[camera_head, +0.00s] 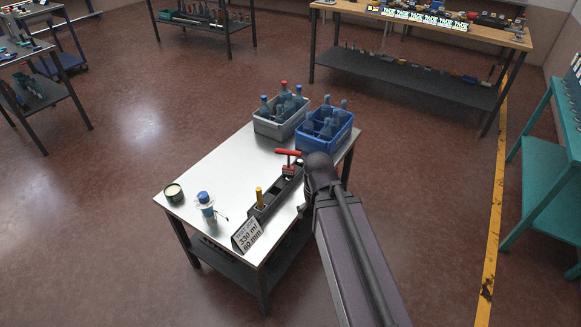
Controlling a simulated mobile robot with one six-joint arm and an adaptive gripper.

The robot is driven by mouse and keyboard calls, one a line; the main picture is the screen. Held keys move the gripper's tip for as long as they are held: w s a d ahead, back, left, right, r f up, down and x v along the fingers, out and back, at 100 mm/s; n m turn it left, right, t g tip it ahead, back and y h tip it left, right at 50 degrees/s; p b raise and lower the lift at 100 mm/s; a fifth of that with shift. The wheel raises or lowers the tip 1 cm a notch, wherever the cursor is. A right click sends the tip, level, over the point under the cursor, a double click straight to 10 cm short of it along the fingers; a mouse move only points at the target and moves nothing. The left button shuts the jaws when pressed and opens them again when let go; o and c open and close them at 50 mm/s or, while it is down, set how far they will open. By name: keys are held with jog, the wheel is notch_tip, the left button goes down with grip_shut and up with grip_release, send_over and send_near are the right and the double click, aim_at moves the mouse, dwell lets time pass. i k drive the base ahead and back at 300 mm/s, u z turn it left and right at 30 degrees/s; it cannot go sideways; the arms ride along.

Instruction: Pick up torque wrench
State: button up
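A red T-shaped handle (289,152) stands at the far end of a long dark holder (272,197) on the metal table. It may be the torque wrench, but it is too small to be sure. A yellow upright handle (259,195) stands near the holder's front end. My arm reaches in from the lower right, and its dark rounded joint is just right of the red handle in the picture. My gripper is mostly hidden by the arm at the table's right side. Its fingers cannot be made out, nor whether it holds anything.
On the metal table (225,165) stand a grey crate (268,128) and a blue crate (312,144) of bottles at the back. A clear blue-capped bottle (206,205), a round tin (173,192) and a "330 ml 60 mm" sign (247,236) are in front. The table's left middle is clear.

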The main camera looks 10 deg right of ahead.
aim_at(289, 169)
jog(key=k, duration=1.35)
jog(key=u, duration=0.35)
jog(key=i, duration=1.75)
jog(key=z, duration=0.55)
